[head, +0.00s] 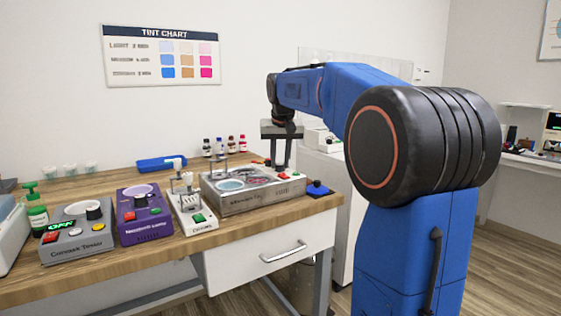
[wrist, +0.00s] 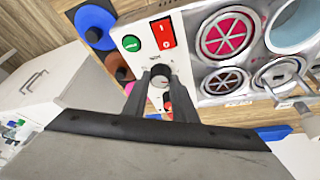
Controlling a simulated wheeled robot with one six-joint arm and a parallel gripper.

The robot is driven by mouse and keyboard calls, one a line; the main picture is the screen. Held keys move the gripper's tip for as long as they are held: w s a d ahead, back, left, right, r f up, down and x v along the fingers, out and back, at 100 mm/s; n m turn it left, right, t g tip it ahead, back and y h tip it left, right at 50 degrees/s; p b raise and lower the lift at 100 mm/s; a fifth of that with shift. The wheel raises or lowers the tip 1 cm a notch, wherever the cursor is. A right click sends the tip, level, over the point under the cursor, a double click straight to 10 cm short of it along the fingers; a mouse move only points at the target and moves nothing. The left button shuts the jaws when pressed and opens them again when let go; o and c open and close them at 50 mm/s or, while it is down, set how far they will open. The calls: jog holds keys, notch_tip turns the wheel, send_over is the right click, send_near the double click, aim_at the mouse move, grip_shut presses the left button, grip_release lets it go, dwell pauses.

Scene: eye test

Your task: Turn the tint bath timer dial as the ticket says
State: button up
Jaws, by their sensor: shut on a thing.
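The tint bath (head: 240,203) is a grey metal unit on the wooden bench; it also shows in the wrist view (wrist: 185,50). The timer dial (wrist: 159,97) is a small knob on the white end panel, partly hidden by my fingers. My gripper (wrist: 160,78) is shut on the dial, a finger on each side. It points down at the unit's right end in the head view (head: 280,165). The dial's setting is not readable. No ticket is recognisable.
A red rocker switch (wrist: 164,33) and green button (wrist: 132,43) sit close to the dial. A blue-based knob (head: 317,187) stands right of the unit. Other devices (head: 145,213) line the bench left. A tint chart (head: 161,54) hangs on the wall, its smaller lines blurred.

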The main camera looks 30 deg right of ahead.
jog(key=shift+m, duration=0.5)
jog(key=o, duration=1)
jog(key=shift+r, duration=0.1)
jog(key=v, duration=1.7)
jog(key=shift+w+a, duration=0.15)
jog(key=shift+a, duration=0.15)
jog(key=s+a+f+n, duration=0.2)
jog(key=s+a+f, duration=0.2)
jog(key=s+f, duration=0.6)
jog(key=s+a+f+n+y, duration=0.1)
jog(key=s+a+f, duration=0.4)
jog(key=s+f, duration=0.6)
jog(key=s+a+f+n, duration=0.2)
jog(key=s+a+f, duration=0.3)
jog(key=s+f, duration=0.6)
notch_tip(320, 180, down, 7)
jog(key=shift+a+f+n+t+y, duration=0.1)
jog(key=shift+a+n+t+y, duration=0.1)
jog(key=shift+n+t+y, duration=0.15)
